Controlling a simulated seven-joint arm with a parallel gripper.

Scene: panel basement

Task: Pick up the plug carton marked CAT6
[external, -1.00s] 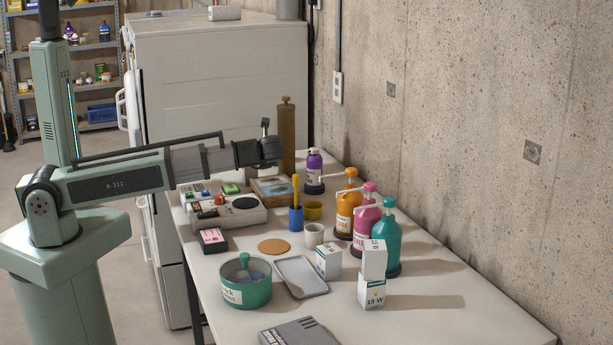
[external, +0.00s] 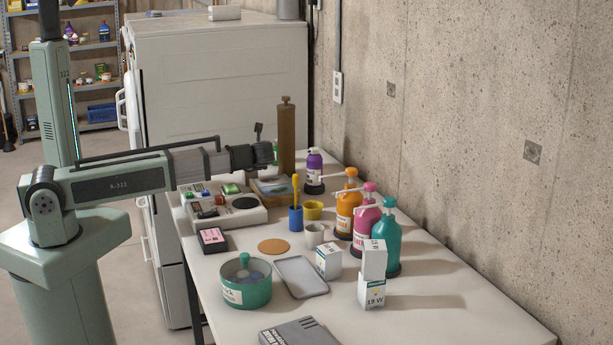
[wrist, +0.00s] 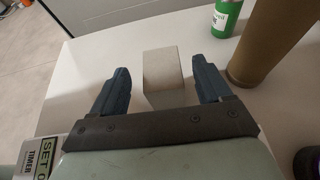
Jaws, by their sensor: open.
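In the wrist view a plain pale carton (wrist: 163,70) stands on the table between the fingers of my gripper (wrist: 159,85). The fingers are spread, with a gap on each side of the carton. No CAT6 mark is readable on the faces I see. In the external view my gripper's fingers are hidden at the end of my arm, by the brown cylinder (external: 287,135). Other white cartons show there: a single one (external: 328,261) and a stack of two, an upper one (external: 373,260) on a lower one marked 19 W (external: 371,292).
In the wrist view a green bottle (wrist: 226,17) and the brown cylinder (wrist: 266,48) stand right of the carton. A box with TIMER lettering (wrist: 40,153) is at lower left. Pump bottles (external: 367,215), a green pot (external: 246,281) and a grey tray (external: 301,277) occupy the table's nearer part.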

